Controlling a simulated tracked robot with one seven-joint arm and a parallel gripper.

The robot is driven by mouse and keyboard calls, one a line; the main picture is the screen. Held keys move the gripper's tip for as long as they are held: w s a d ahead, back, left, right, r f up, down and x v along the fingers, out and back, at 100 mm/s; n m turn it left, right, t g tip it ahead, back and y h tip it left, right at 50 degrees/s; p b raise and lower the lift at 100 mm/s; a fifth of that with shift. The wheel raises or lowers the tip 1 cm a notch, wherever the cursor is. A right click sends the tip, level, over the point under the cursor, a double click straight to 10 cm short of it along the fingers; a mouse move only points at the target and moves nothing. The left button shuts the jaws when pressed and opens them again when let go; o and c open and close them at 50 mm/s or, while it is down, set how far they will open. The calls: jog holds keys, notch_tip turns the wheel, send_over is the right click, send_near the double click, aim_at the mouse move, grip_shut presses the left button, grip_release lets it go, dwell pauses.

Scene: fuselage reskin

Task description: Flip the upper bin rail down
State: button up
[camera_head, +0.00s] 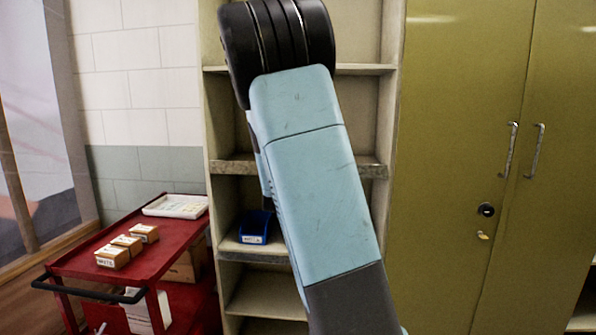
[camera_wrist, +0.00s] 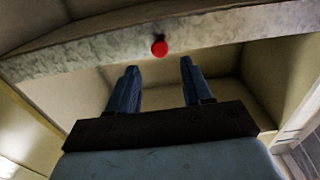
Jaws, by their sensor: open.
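The upper bin rail (camera_head: 232,167) is a worn grey metal strip along a shelf front of the beige shelf unit, its middle hidden behind my arm in the head view. In the wrist view a grey metal rail (camera_wrist: 90,58) with a round red knob (camera_wrist: 159,48) crosses the top of the picture. It looks like the same rail, standing up along the shelf edge. My gripper (camera_wrist: 159,65) is open and empty. Its two blue fingers point at the shelf bay, with the knob between and just beyond the tips in the picture. Contact cannot be told.
A lower rail (camera_head: 257,257) and a blue bin (camera_head: 255,227) are below in the shelf unit. A red cart (camera_head: 75,262) with small boxes (camera_head: 127,243) and a white tray (camera_head: 176,206) stands at left. Closed olive cabinet doors (camera_head: 450,170) are at right.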

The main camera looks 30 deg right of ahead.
jog(key=x, duration=0.6)
jog(key=shift+w+d, duration=0.2)
jog(key=shift+w, duration=0.05)
